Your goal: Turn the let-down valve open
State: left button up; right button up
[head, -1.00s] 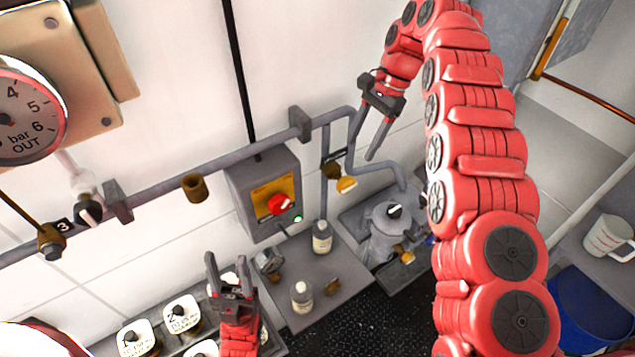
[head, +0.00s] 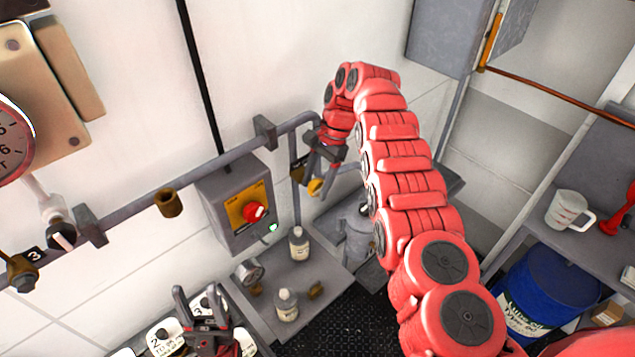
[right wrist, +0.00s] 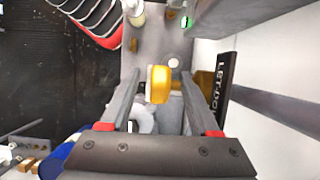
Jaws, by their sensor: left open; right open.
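The let-down valve's yellow handle (head: 315,187) sits on the grey pipework right of the switch box. It also shows in the right wrist view (right wrist: 160,85), beside a dark label plate (right wrist: 222,82) with partly readable "LET-DO" lettering. My right gripper (head: 317,176) is open, its fingers pointing down at the valve. In the right wrist view the handle appears between the two fingers, with a visible gap on each side; I cannot tell whether it is at fingertip depth. My left gripper (head: 198,293) is open and empty, low on the left by the numbered lids.
A grey switch box (head: 235,210) with a red knob is left of the valve. Below are bottles (head: 299,245) on a grey shelf and a grey pot-like fitting (head: 357,235), partly hidden by my right arm. A blue drum (head: 545,285) and a jug (head: 567,211) stand right.

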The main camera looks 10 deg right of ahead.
jog(key=shift+d, duration=0.15)
jog(key=shift+c, duration=1)
grip_shut()
jog(key=shift+w+a+r+t+h+b, duration=0.2)
jog(key=shift+t+h+b, duration=0.25)
jog(key=shift+b, duration=0.3)
jog(key=shift+s+h+b, duration=0.2)
jog(key=shift+h+b, duration=0.05)
jog(key=shift+b, duration=0.1)
jog(key=shift+d, duration=0.1)
jog(key=shift+o, duration=1)
grip_release()
jog(key=shift+f, duration=0.15)
